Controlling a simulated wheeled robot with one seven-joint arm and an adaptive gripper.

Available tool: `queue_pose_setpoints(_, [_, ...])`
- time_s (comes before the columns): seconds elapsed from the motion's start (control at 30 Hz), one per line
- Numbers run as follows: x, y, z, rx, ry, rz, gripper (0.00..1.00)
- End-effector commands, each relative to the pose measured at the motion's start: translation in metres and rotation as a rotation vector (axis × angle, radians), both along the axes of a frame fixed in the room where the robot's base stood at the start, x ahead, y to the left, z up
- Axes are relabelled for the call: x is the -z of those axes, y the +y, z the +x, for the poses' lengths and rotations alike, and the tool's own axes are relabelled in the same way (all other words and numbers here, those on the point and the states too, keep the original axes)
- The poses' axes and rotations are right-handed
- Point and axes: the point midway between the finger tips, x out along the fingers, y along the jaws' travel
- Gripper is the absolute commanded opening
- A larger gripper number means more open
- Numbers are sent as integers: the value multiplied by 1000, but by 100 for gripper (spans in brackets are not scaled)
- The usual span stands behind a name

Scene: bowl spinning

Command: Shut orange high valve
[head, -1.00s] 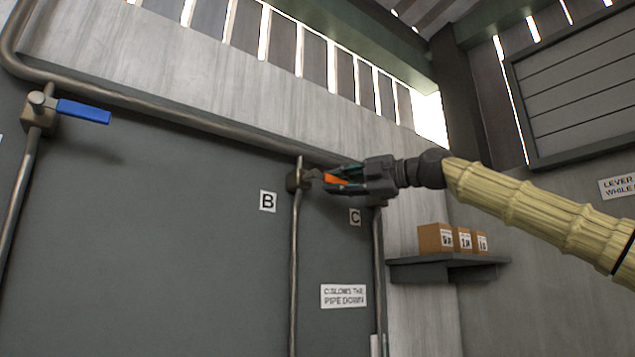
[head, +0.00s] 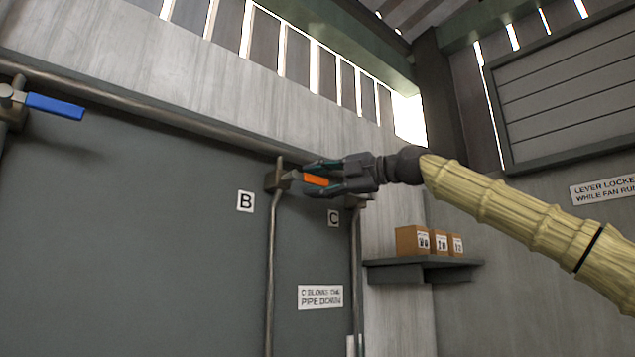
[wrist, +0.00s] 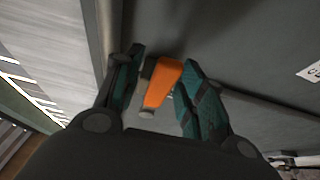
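The orange valve lever (head: 316,181) sticks out sideways to the right from its valve body (head: 276,177) on a vertical pipe, high on the grey panel beside the letter B. My gripper (head: 312,178) reaches in from the right, with its fingers above and below the lever. In the wrist view the orange lever (wrist: 162,84) lies between my two teal-padded fingers (wrist: 160,88). Gaps show on both sides of the lever, so the fingers are open around it. Part of the valve behind the fingers is hidden.
A blue-handled valve (head: 54,106) is at the far left. A horizontal pipe (head: 150,112) runs just above the orange valve. A shelf (head: 424,268) with small boxes (head: 412,241) is below my arm. Signs (head: 320,297) are on the panel.

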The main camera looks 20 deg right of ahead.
Motion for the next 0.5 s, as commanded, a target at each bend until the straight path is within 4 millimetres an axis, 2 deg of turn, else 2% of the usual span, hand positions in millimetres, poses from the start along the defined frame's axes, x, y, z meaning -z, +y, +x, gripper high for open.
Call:
queue_pose_setpoints(0.33, [0,-3,-3,0,1,1,41])
queue_pose_setpoints(0.5, [-1,-17,-18,1,-2,3,41])
